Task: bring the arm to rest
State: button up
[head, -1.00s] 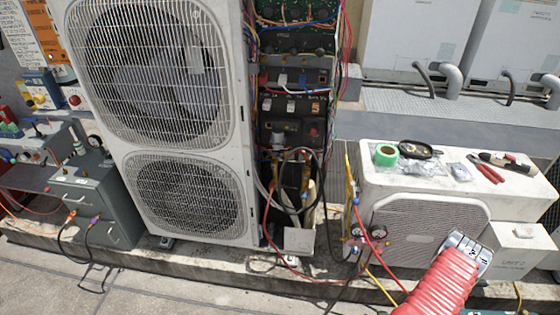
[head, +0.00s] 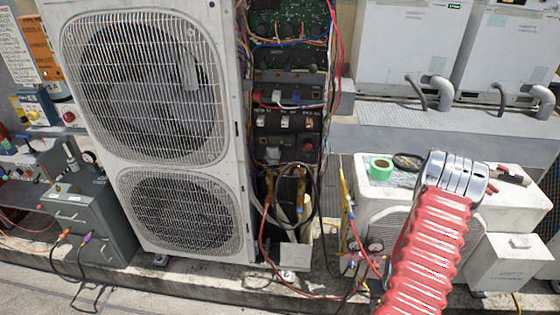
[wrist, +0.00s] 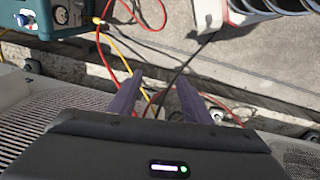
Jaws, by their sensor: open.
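My arm, in a red ribbed sleeve with a silver ringed collar, rises from the bottom edge at the right of the head view. It stands in front of the small white condenser (head: 510,205) and hides part of its top and front. My gripper (wrist: 158,92) shows in the wrist view as two dark fingers, apart, with nothing held between them. Red and yellow hoses and a dark cable lie behind the fingers in that view; I cannot tell how close they are. I cannot make out the fingers in the head view.
A tall two-fan condenser (head: 150,130) stands at left centre, beside an open electrical panel (head: 290,100) with loose wires. Gauges and hoses hang left of my arm. Green tape (head: 381,168) lies on the small condenser. A grey toolbox (head: 95,220) stands at left; white cabinets (head: 410,50) stand behind.

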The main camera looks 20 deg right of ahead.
jog(key=w+a+r, duration=0.2)
jog(key=a+r, duration=0.3)
jog(key=r, duration=0.4)
jog(key=w+a+r+g, duration=0.1)
jog(key=a+r, duration=0.3)
jog(key=r, duration=0.4)
jog(key=w+a+r, duration=0.2)
jog(key=a+r, duration=0.3)
jog(key=r, duration=0.4)
jog(key=s+a+r+n+t, duration=0.1)
jog(key=a+r+n+t, duration=0.1)
jog(key=a+r, duration=1)
jog(key=s+a+r+n+t+y, duration=0.1)
jog(key=s+a+r+n+t, duration=0.1)
jog(key=a+r, duration=1)
jog(key=shift+a+r+n+t, duration=0.25)
jog(key=shift+r+n+t, duration=0.25)
jog(key=shift+r+t, duration=0.45)
jog(key=shift+s+f, duration=0.1)
